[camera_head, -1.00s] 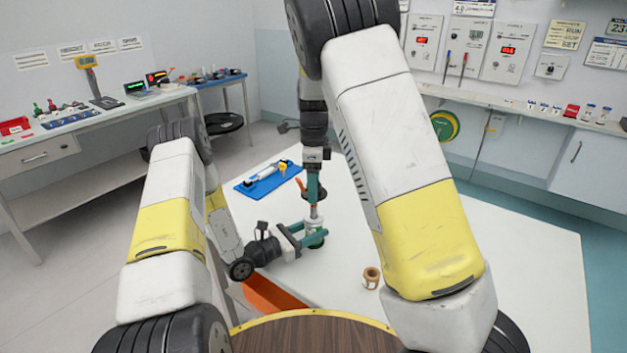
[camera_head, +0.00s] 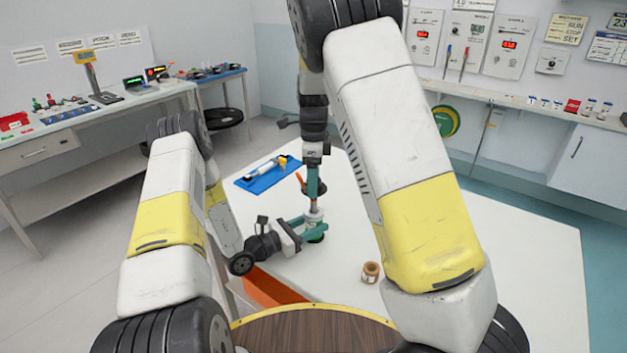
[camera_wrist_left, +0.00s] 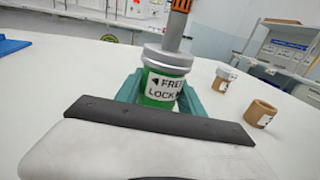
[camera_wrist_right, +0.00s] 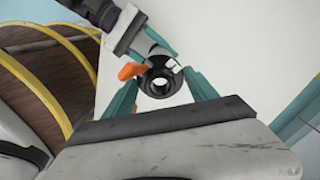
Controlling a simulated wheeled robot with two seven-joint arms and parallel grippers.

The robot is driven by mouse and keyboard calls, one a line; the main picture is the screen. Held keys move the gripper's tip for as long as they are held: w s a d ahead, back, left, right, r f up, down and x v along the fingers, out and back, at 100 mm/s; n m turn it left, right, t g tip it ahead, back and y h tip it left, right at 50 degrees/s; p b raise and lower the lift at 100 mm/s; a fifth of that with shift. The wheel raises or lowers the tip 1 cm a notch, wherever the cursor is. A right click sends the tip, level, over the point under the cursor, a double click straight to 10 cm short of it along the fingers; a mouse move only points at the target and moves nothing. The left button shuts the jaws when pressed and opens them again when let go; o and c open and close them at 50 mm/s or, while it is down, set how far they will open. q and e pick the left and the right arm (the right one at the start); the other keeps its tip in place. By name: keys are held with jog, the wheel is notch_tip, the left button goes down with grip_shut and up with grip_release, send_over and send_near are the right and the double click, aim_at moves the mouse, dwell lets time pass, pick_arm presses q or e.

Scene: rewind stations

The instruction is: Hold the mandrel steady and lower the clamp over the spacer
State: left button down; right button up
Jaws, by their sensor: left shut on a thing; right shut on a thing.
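My left gripper (camera_head: 308,232) is shut on the green lower part of the upright mandrel (camera_wrist_left: 158,88), which is labelled FREE and LOCK. A light grey collar (camera_wrist_left: 168,60) sits above the green part, with a thin grey shaft rising from it; I cannot tell whether this collar is the spacer. My right gripper (camera_head: 313,185) is above, shut on the black ring-shaped clamp (camera_wrist_right: 148,86) with an orange lever (camera_wrist_right: 130,71). The clamp is well above the collar, near the top of the shaft. Whether its ring is around the shaft is unclear.
A blue mat (camera_head: 256,184) with a tool lies behind. An orange bin (camera_head: 270,288) is at the near edge.

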aim_at(314, 201)
jog(key=shift+f, duration=3.75)
jog(key=o, duration=1.6)
notch_tip(314, 201, up, 12)
pick_arm(q)
jog(key=c, duration=0.6)
grip_release()
jog(key=shift+c, duration=0.2)
jog(key=shift+a, duration=0.1)
